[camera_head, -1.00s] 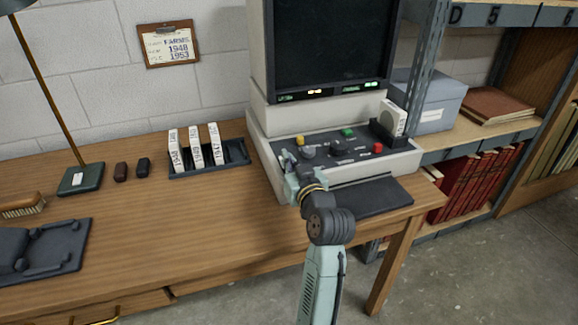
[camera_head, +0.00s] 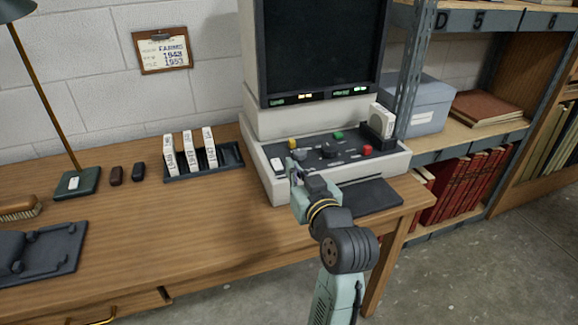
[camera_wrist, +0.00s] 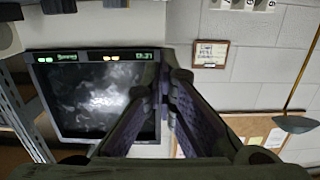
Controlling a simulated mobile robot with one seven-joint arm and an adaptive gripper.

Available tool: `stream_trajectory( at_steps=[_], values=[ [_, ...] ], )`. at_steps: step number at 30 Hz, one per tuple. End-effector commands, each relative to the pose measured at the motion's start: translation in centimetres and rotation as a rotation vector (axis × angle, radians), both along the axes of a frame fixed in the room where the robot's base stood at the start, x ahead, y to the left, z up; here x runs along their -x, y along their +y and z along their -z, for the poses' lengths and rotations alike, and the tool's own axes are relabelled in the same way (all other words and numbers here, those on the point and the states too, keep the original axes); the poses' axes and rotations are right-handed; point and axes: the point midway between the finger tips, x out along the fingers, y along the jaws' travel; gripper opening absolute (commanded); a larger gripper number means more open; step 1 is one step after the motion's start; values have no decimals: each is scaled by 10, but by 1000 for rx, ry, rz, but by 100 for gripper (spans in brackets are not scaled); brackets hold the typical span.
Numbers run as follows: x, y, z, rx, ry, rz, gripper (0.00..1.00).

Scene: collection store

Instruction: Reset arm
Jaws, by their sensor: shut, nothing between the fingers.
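My gripper (camera_head: 293,170) is at the front left of the reader machine's control panel (camera_head: 325,150), at the end of my pale green arm. In the wrist view my gripper (camera_wrist: 168,75) has its two fingers together with nothing between them. The wrist view is turned upside down and shows the dark screen (camera_wrist: 95,98) and the wall beyond the fingers. In the head view the screen (camera_head: 320,50) stands above the panel with its yellow, green and red buttons. Part of the panel's front edge is hidden behind my gripper.
A rack (camera_head: 230,165) with several white labelled boxes stands left of the machine. A lamp base (camera_head: 77,183), brush (camera_head: 18,208) and dark tray (camera_head: 45,255) are further left. Metal shelving (camera_head: 405,90) stands close on the right. The desk (camera_head: 190,225) is clear in front.

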Motion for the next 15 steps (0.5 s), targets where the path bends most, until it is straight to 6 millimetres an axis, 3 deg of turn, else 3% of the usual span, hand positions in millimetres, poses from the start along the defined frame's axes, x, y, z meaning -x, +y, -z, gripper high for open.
stream_trajectory(
  at_steps=[13, 15],
  values=[
    [5, -2, -1, 0, 1, 1, 0],
    [3, 8, -6, -2, -18, -12, 0]
  ],
)
